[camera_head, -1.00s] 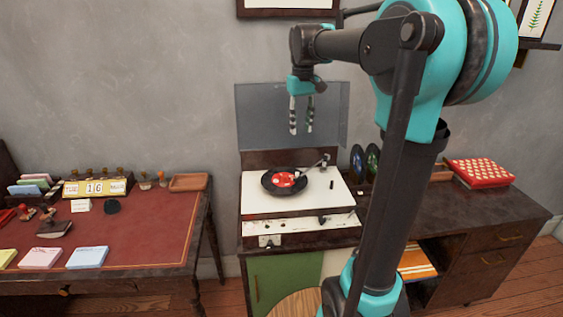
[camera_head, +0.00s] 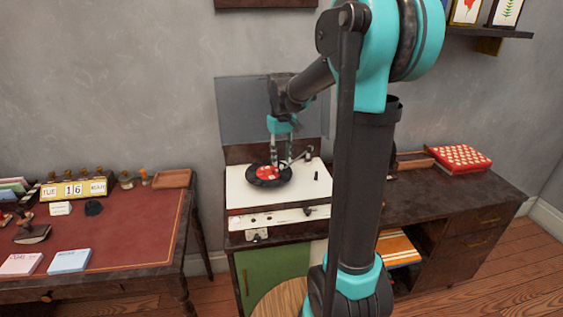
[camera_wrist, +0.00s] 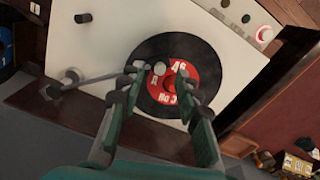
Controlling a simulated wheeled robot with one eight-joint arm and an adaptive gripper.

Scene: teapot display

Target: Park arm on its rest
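The tonearm shows in the wrist view (camera_wrist: 98,77), running from its pivot at the left over the black record (camera_wrist: 148,52) with its red label. Its outer end reaches the left fingertip, near a small grey round piece over the label. My gripper (camera_wrist: 160,78) is open, its fingers apart above the record; I cannot tell whether a finger touches the tonearm. In the head view my gripper (camera_head: 282,163) is low over the record (camera_head: 258,181), left of the tonearm's pivot (camera_head: 309,152). The arm's rest cannot be made out clearly.
The white turntable deck (camera_head: 243,199) has its grey lid (camera_head: 235,105) raised behind. A dark knob (camera_wrist: 83,17) stands on the deck. The red-topped desk (camera_head: 130,230) is at left; a red patterned box (camera_head: 460,158) lies on the cabinet at right.

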